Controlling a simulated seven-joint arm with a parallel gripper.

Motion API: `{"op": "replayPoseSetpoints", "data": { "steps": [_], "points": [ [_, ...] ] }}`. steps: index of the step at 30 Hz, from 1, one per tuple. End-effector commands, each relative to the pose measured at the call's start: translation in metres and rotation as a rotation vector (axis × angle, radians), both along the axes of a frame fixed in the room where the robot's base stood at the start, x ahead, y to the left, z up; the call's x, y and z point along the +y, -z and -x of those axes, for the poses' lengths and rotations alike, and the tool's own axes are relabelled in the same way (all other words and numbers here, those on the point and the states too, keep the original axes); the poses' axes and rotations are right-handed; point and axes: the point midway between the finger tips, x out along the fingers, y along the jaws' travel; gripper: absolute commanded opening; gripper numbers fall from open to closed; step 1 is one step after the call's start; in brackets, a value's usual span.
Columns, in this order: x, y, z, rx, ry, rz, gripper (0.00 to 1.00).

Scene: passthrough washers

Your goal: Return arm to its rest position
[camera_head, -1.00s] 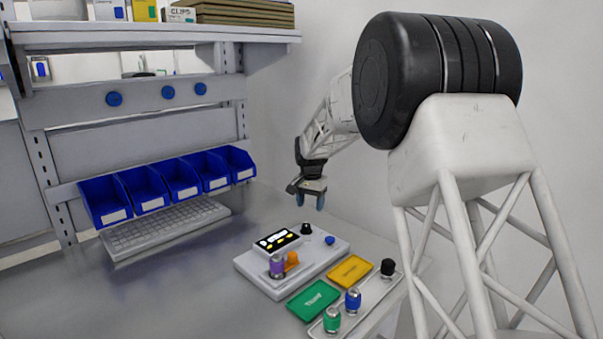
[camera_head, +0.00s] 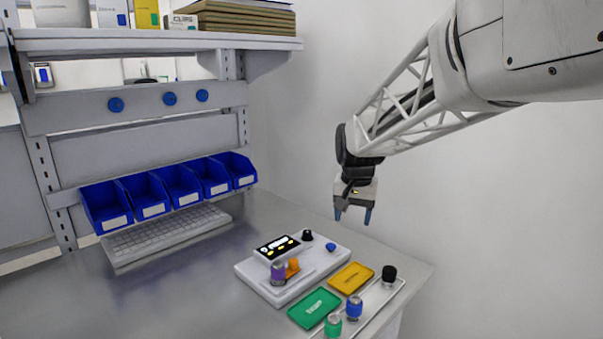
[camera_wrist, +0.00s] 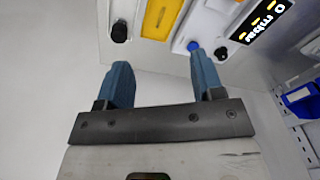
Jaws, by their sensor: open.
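My gripper (camera_head: 353,217) hangs in the air at the table's right edge, near the wall, with its fingers pointing down. It is open and empty. In the wrist view its two blue fingers (camera_wrist: 162,85) stand apart with nothing between them. A white device (camera_head: 257,271) with a dark display (camera_head: 277,248) lies on the table, left of and below my gripper in the picture. A purple-topped cylinder (camera_head: 278,273) and an orange piece (camera_head: 293,265) stand on the device.
A green tray (camera_head: 314,308) and a yellow tray (camera_head: 351,276) lie by the device. A rack holds green (camera_head: 333,325), blue (camera_head: 354,308) and black (camera_head: 389,275) capped cylinders. Several blue bins (camera_head: 145,196) hang above a keyboard (camera_head: 165,232) at left. The table's middle (camera_head: 180,290) is clear.

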Motion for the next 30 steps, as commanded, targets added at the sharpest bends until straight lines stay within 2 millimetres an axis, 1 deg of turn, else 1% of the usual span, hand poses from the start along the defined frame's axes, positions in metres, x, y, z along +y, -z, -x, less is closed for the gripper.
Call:
{"op": "replayPoseSetpoints", "data": {
  "steps": [1,3,10,14,22,30],
  "points": [
    [-0.004,-0.004,0.015,-0.006,-0.007,0.0,0.61],
    [-0.009,-0.006,0.034,-0.014,-0.021,0.003,0.61],
    [-0.024,-0.011,0.096,-0.038,-0.065,0.01,0.61],
    [-0.032,-0.01,0.132,-0.05,-0.091,0.015,0.61],
    [-0.045,-0.001,0.205,-0.076,-0.143,0.027,0.61],
    [-0.055,0.018,0.276,-0.101,-0.193,0.04,0.61]
  ]
}}
